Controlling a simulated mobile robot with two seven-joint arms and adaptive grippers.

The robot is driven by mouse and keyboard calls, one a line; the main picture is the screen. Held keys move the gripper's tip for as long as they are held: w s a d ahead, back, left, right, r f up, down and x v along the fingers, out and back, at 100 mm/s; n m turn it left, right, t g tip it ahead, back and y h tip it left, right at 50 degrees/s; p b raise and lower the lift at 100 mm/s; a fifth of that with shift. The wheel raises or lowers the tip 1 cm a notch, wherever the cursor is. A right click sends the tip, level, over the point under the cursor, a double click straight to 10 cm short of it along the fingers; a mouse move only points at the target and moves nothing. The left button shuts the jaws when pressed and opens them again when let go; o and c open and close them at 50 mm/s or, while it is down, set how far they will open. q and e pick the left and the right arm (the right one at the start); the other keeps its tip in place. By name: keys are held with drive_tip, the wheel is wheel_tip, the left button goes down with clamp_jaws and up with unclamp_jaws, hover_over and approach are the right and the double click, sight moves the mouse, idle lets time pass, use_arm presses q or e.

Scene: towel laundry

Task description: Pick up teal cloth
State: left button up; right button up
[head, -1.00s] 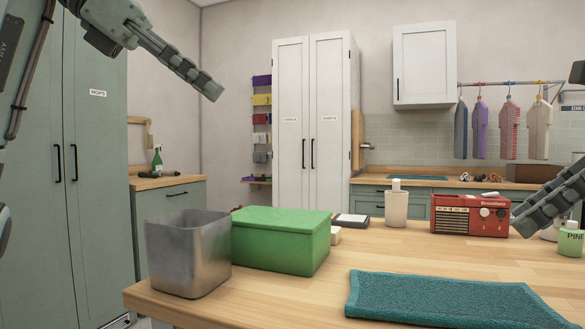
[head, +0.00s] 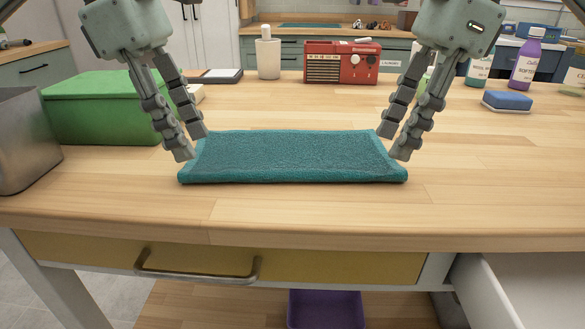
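The teal cloth (head: 290,158) lies folded flat on the wooden table, near its front edge, in the middle of the head view. My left gripper (head: 192,146) points down at the cloth's left end, its two fingers apart. My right gripper (head: 393,145) points down at the cloth's right end, its fingers also apart. The fingertips overlap the cloth's side edges in the picture; I cannot tell whether they touch it. The cloth lies flat with no visible lift.
A green box (head: 100,115) and a grey metal bin (head: 25,140) stand on the left. A red radio (head: 342,62), a white bottle (head: 268,58) and a blue sponge (head: 507,100) are further back. The wooden table (head: 480,195) is clear around the cloth. A white drawer (head: 530,290) is at lower right.

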sight(203, 181)
use_arm(q)
drive_tip(key=shift+f, duration=1.5)
use_arm(e)
drive_tip(key=shift+f, duration=1.55)
use_arm(q)
drive_tip(key=shift+f, duration=0.15)
use_arm(e)
drive_tip(key=shift+f, duration=0.1)
use_arm(q)
drive_tip(key=shift+f+b, duration=0.65)
drive_tip(key=shift+b, duration=0.15)
use_arm(e)
drive_tip(key=shift+f, duration=0.7)
use_arm(q)
drive_tip(key=shift+r, duration=0.1)
drive_tip(key=shift+c, duration=0.4)
use_arm(e)
drive_tip(key=shift+r, duration=0.15)
drive_tip(key=shift+c, duration=0.5)
use_arm(q)
clamp_jaws()
use_arm(e)
clamp_jaws()
